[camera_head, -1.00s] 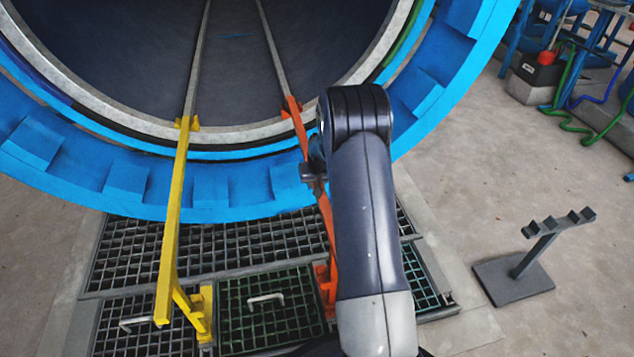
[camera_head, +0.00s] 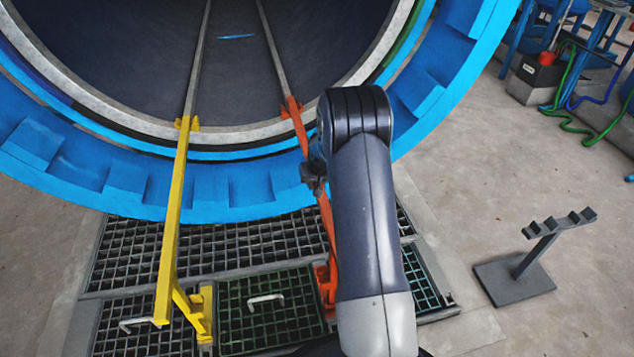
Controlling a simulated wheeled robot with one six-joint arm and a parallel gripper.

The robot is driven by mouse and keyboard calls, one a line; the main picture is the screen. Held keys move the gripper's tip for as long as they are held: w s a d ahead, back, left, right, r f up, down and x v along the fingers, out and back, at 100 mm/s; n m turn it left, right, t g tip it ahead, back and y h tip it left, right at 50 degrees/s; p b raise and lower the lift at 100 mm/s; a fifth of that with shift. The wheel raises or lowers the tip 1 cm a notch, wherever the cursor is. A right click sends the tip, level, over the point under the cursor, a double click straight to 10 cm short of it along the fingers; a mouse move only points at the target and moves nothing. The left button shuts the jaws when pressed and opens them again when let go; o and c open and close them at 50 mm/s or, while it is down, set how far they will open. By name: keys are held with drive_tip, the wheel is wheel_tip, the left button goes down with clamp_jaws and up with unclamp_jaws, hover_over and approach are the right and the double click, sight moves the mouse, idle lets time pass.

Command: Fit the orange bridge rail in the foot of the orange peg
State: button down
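The orange bridge rail (camera_head: 326,215) runs from the autoclave's lower rim down toward the floor grating. Its upper end meets the right inner rail at the rim. The orange peg (camera_head: 325,285) stands at the grating's right part, partly behind my arm. The rail's lower end and the peg's foot are hidden by my arm, so I cannot tell how they meet. My gripper (camera_head: 314,178) is at the rail's upper middle, left of my arm. Its fingers are small, dark and mostly hidden, so I cannot tell whether they are closed on the rail.
A yellow rail (camera_head: 171,220) spans from the rim to a yellow peg (camera_head: 202,312) on the left. The blue autoclave ring (camera_head: 230,200) curves close behind my gripper. A dark grey stand (camera_head: 515,275) is on the floor at right. Open floor lies between it and the grating.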

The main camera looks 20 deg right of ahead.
drive_tip(key=shift+f+b, duration=1)
drive_tip(key=shift+f, duration=0.35)
drive_tip(key=c, duration=1.4)
unclamp_jaws()
drive_tip(key=o, duration=0.4)
drive_tip(key=shift+c, duration=0.2)
drive_tip(key=shift+f, duration=0.1)
drive_tip(key=p+v, duration=0.3)
drive_tip(key=v, duration=0.8)
drive_tip(key=shift+p, duration=0.35)
drive_tip(key=shift+w+f, duration=0.1)
